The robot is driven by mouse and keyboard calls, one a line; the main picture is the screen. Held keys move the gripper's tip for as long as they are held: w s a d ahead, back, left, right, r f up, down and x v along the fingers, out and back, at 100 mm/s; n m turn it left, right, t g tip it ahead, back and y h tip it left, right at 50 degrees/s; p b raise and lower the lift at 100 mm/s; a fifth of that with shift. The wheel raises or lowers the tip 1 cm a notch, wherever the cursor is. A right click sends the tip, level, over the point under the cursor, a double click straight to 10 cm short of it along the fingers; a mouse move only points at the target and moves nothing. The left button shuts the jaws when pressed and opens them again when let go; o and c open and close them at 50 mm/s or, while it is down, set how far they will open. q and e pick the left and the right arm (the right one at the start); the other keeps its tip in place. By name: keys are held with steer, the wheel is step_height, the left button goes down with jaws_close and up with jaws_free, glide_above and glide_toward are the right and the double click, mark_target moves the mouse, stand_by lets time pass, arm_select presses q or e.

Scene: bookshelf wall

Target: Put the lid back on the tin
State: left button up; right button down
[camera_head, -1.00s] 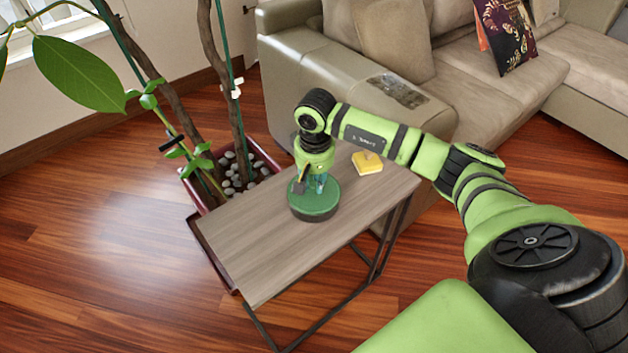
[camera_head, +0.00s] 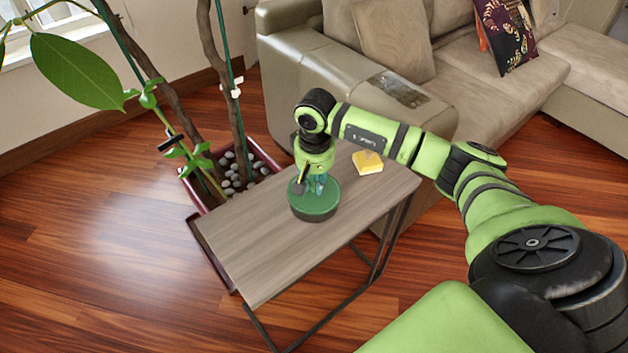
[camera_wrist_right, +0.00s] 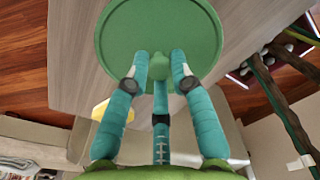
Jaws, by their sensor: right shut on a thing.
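The round green lid (camera_head: 309,208) is level above the side table (camera_head: 275,245) and fills the top of the right wrist view (camera_wrist_right: 155,25). The dark side of the tin (camera_head: 317,219) shows just below its front edge. The lid covers the tin's opening, and I cannot tell whether it is fully seated. My right gripper (camera_head: 318,187) points down at the lid's middle. In the right wrist view its teal fingers (camera_wrist_right: 160,72) are closed around the lid's small knob. My left gripper is not in view.
A yellow block-like thing (camera_head: 368,162) lies on the table behind the lid. A planter with pebbles (camera_head: 232,172) and plant stems stands close to the table's left side. A beige sofa (camera_head: 330,90) is behind the table. The table's near left part is clear.

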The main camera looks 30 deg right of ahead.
stand_by(0.6)
stand_by(0.3)
steer(key=c, duration=1)
jaws_free()
steer(key=o, duration=0.5)
steer(key=shift+r+p, duration=1.75)
steer(key=shift+r, duration=1.75)
